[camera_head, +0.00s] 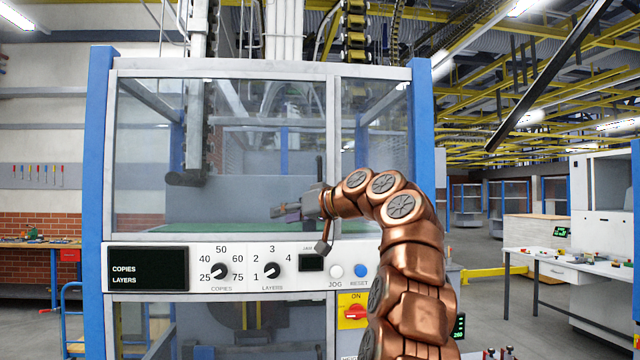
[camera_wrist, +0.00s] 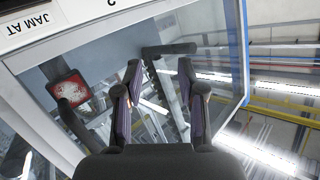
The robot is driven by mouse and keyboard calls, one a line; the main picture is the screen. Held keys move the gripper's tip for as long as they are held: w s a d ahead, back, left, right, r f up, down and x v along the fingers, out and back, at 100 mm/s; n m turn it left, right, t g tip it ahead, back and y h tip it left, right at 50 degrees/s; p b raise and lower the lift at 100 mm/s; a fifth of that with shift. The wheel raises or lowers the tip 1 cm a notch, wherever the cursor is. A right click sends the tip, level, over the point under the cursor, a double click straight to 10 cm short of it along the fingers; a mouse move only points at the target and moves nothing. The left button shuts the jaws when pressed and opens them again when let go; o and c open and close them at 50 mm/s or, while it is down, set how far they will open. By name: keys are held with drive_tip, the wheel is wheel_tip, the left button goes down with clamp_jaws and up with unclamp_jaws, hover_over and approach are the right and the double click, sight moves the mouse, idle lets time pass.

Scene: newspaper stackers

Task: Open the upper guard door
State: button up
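The upper guard door (camera_head: 240,150) is a clear panel in a pale frame above the control panel. It appears shut, lying flush with the machine front. A dark upright bar (camera_head: 320,168), possibly its handle, shows near the panel's right edge; my wrist hides its lower end. My gripper (camera_head: 281,211) is in front of the panel's lower right part, pointing left. In the wrist view my gripper (camera_wrist: 160,78) has its two purple-lined fingers apart with nothing between them; the clear panel (camera_wrist: 222,65) lies beyond. I cannot tell whether it touches the panel.
The control panel (camera_head: 170,268), with knobs and buttons, runs below the door. Blue posts (camera_head: 424,120) flank the machine. A blue cart (camera_head: 72,320) and workbench (camera_head: 30,244) stand left; a white table (camera_head: 575,270) stands right. Open floor shows between machine and table.

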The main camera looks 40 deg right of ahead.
drive_tip(key=s+d+r+n+t+h, duration=0.1)
drive_tip(key=s+d+r+t+h, duration=0.2)
drive_tip(key=s+d+r, duration=0.6)
drive_tip(key=w+p, duration=0.1)
drive_tip(key=w, duration=0.2)
drive_tip(key=w+d+f+p, duration=0.1)
drive_tip(key=w, duration=0.2)
drive_tip(key=w+f+p, duration=0.1)
drive_tip(key=w, duration=0.2)
drive_tip(key=shift+d+p, duration=0.3)
drive_tip(key=shift+p, duration=0.05)
drive_tip(key=shift+c, duration=0.3)
clamp_jaws()
